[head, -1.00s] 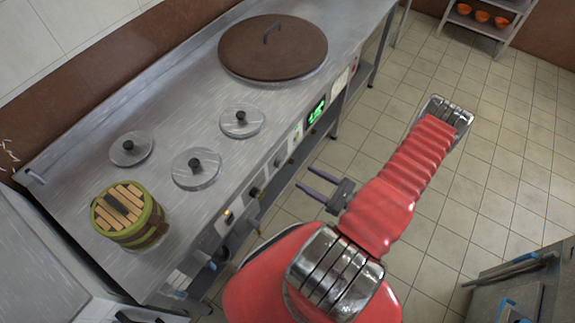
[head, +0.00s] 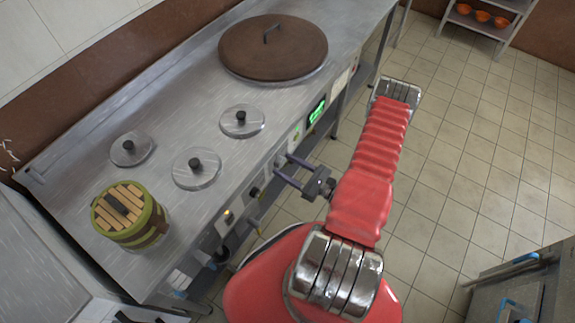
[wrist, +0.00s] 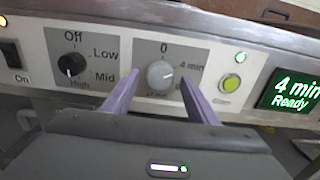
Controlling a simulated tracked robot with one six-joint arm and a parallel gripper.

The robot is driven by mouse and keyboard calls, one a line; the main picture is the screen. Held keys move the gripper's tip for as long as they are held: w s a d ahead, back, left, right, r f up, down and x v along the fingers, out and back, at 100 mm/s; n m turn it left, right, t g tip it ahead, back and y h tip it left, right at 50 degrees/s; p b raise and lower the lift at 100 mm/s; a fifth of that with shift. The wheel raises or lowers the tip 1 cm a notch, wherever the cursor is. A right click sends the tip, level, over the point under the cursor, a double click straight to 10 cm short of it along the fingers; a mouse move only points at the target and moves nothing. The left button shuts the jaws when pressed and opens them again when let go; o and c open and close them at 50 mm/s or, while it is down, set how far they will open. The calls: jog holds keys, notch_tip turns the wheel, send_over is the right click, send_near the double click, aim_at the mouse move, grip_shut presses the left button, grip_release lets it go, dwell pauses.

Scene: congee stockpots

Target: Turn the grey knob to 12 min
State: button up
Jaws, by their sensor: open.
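The grey knob (wrist: 160,74) sits on a grey dial plate in the middle of the wrist view. The plate reads "0" at the top and "4 min" at the upper right. The lower labels are partly hidden by my fingers or too blurred to read, and I cannot tell exactly where the knob's pointer sits. My gripper (wrist: 158,78) is open, with one purple finger on each side of the knob in the picture. I see no contact with it. In the head view my gripper (head: 284,165) points at the counter's front panel. The green display (wrist: 292,89) reads "4 min Ready".
Left of the dial are a black knob (wrist: 72,65) marked Off, Low, Mid, High and a black switch (wrist: 11,54). A green button (wrist: 231,83) lies right. Lidded pots, a large brown lid (head: 272,52) and a wooden-topped pot (head: 130,215) are on the steel counter (head: 90,130).

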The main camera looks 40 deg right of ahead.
jog(key=shift+w+a, duration=0.1)
jog(key=shift+w, duration=0.15)
